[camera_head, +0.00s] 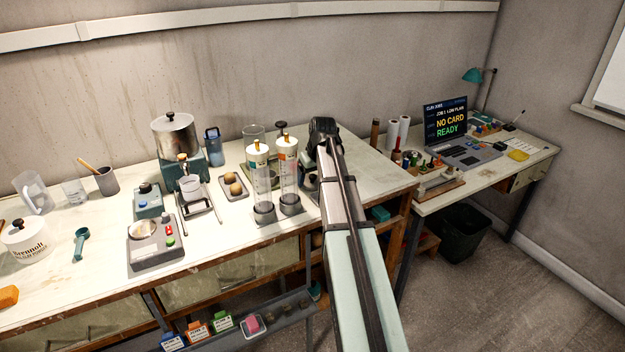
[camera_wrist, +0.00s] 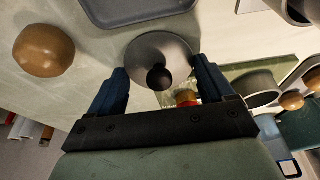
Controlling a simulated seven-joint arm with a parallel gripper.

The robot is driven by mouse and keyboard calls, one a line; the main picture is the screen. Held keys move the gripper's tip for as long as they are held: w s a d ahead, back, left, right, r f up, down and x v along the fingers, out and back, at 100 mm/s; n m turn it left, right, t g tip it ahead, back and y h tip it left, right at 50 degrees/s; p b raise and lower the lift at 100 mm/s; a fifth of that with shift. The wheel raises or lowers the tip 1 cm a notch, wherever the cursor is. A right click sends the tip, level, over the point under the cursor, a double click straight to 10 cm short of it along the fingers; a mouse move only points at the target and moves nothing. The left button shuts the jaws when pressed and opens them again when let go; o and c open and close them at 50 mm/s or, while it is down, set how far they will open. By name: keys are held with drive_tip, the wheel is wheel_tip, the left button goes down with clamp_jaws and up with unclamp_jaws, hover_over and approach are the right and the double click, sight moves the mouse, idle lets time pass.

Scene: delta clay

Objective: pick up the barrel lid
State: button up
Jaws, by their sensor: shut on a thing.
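The barrel lid (camera_wrist: 152,46), a round grey disc with a black knob (camera_wrist: 160,77) at its middle, lies between my fingers in the wrist view. My gripper (camera_wrist: 161,66) is shut on it, with one dark blue finger at each side of the disc. From the wrist view I cannot tell whether the lid touches anything below. In the head view my gripper (camera_head: 323,127) is at the right part of the long bench, and my arm hides the lid there.
Two clear cylinders (camera_head: 289,178) stand just left of my gripper. A metal canister (camera_head: 176,138) stands further left. In the wrist view a brown round thing (camera_wrist: 43,50), a dark tray (camera_wrist: 98,14) and a grey cup (camera_wrist: 257,88) are close by. A side desk holds a screen (camera_head: 446,120).

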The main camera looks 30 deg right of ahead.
sight(312, 175)
wheel_tip(312, 175, up, 9)
drive_tip(key=w+a+r+g, duration=0.1)
drive_tip(key=w+a+r, duration=0.5)
drive_tip(key=w, duration=0.3)
drive_tip(key=w+a+r+g, duration=0.1)
drive_tip(key=w+a+r, duration=0.6)
drive_tip(key=w, duration=0.2)
wheel_tip(312, 175, down, 7)
drive_tip(key=shift+d, duration=0.25)
drive_tip(key=shift+w+f, duration=0.1)
idle(2.1)
drive_tip(key=o, duration=0.9)
